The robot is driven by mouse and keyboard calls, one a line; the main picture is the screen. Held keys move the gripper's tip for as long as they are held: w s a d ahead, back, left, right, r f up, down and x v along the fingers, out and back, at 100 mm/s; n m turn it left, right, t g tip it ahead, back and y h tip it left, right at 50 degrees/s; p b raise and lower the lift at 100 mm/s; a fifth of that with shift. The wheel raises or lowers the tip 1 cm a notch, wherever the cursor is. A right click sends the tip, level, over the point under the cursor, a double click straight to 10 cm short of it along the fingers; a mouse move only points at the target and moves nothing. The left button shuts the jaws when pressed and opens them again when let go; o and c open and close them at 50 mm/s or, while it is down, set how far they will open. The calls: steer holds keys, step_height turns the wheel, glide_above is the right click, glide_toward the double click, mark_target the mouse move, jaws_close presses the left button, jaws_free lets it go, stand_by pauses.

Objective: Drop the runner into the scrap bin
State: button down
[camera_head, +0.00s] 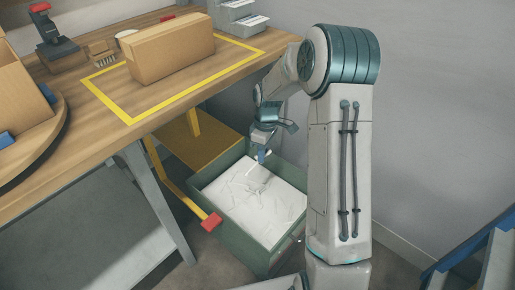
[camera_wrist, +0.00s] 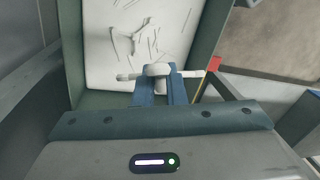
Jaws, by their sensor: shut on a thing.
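My gripper (camera_head: 262,155) hangs over the scrap bin, with its blue fingers pointing down. The scrap bin (camera_head: 256,250) is a green open box beside the table, with white sheet-like material and thin scraps inside. In the wrist view, my gripper (camera_wrist: 161,88) is shut on the runner (camera_wrist: 158,69), a small white piece with a bar sticking out on both sides. The bin's green wall (camera_wrist: 208,40) and white contents lie beyond and below it. In the head view the runner is small and partly hidden by the fingers. I cannot tell its exact height above the contents.
A wooden table (camera_head: 60,110) stands left of the bin, with a cardboard box (camera_head: 172,48) inside a yellow outline. A yellow bar with a red end (camera_head: 211,222) sits by the bin's left rim. A grey wall is behind. A blue-edged structure (camera_head: 470,240) is at lower right.

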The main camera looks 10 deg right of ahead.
steer(key=n, duration=0.3)
steer(key=w+n+p, duration=0.1)
steer(key=n, duration=0.1)
steer(key=shift+f+h, duration=0.3)
steer(key=n, duration=0.2)
steer(key=w+n+p, duration=0.1)
steer(key=n, duration=0.1)
steer(key=f+n+h+p, duration=0.1)
steer(key=n, duration=0.2)
steer(key=shift+w+a+f, duration=0.1)
steer(key=shift+w+a, duration=0.05)
steer(key=shift+w, duration=0.05)
step_height(320, 180, down, 8)
steer(key=w+n+h+b, duration=0.1)
steer(key=w+n+b, duration=0.1)
steer(key=n, duration=0.7)
steer(key=shift+a+f+n+t+b, duration=0.25)
steer(key=shift+n+t+b, duration=0.15)
steer(key=shift+b, duration=0.45)
steer(key=shift+r, duration=0.1)
steer(key=c, duration=1.4)
jaws_free()
